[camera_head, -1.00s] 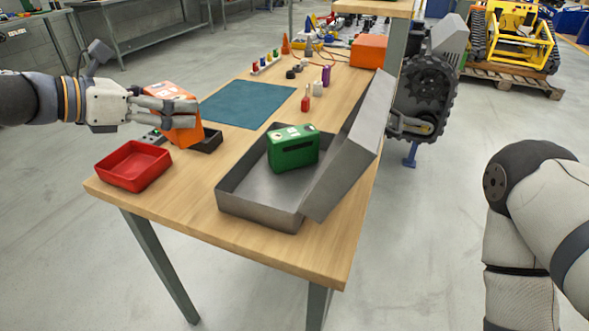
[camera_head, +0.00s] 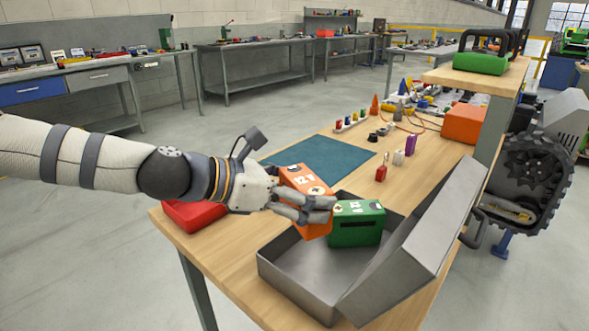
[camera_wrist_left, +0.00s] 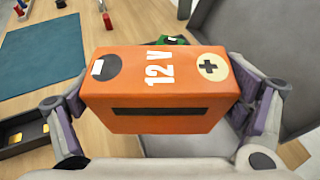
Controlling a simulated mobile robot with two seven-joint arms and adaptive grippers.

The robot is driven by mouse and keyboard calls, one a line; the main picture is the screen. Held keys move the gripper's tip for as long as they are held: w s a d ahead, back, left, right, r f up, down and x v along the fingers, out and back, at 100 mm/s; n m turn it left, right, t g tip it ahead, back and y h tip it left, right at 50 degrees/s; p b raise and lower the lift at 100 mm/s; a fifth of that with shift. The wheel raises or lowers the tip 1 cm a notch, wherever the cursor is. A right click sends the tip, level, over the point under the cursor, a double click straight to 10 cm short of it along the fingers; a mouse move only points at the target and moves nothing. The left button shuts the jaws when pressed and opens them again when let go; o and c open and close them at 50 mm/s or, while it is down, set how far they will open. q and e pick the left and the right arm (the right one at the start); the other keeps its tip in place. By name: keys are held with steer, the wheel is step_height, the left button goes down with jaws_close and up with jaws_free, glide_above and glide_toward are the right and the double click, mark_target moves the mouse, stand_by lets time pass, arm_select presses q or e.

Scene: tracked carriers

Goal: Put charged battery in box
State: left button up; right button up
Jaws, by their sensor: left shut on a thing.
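An orange battery marked 12 V (camera_head: 304,186) is held in my left gripper (camera_head: 306,208), which is shut on it. In the left wrist view the orange battery (camera_wrist_left: 160,88) sits between both fingers, its plus mark at the right. The grey metal box (camera_head: 322,290) stands on the table with its lid (camera_head: 430,240) tilted open to the right. A green battery (camera_head: 356,224) stands in the box. The orange battery is at the box's left rim, beside the green battery; I cannot tell whether they touch. The right gripper is not in view.
A red tray (camera_head: 192,216) lies at the table's left corner, partly behind my arm. A teal mat (camera_head: 318,160) lies behind the box. A dark charger cradle (camera_wrist_left: 22,136) shows in the left wrist view. Small coloured items and an orange case (camera_head: 464,123) stand farther back.

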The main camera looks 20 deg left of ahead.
mark_target(302, 227)
arm_select(q)
steer(key=d+f, duration=0.1)
steer(key=s+d+f+b, duration=0.1)
steer(key=f, duration=0.1)
steer(key=s+d+f, duration=0.1)
steer(key=f, duration=0.1)
steer(key=shift+s+f, duration=0.1)
steer(key=shift+s, duration=0.15)
steer(key=shift+s+d+f+b, duration=0.2)
steer(key=shift+f+b, duration=0.25)
steer(key=shift+f, duration=0.45)
steer(key=shift+s+d+f+b, duration=0.15)
steer(key=shift+f+b, duration=0.3)
steer(key=shift+f, duration=0.45)
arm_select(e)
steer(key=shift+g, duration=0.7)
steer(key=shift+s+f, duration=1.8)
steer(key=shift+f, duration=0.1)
arm_select(q)
steer(key=shift+w, duration=0.1)
steer(key=shift+f, duration=0.2)
steer(key=o, duration=1.7)
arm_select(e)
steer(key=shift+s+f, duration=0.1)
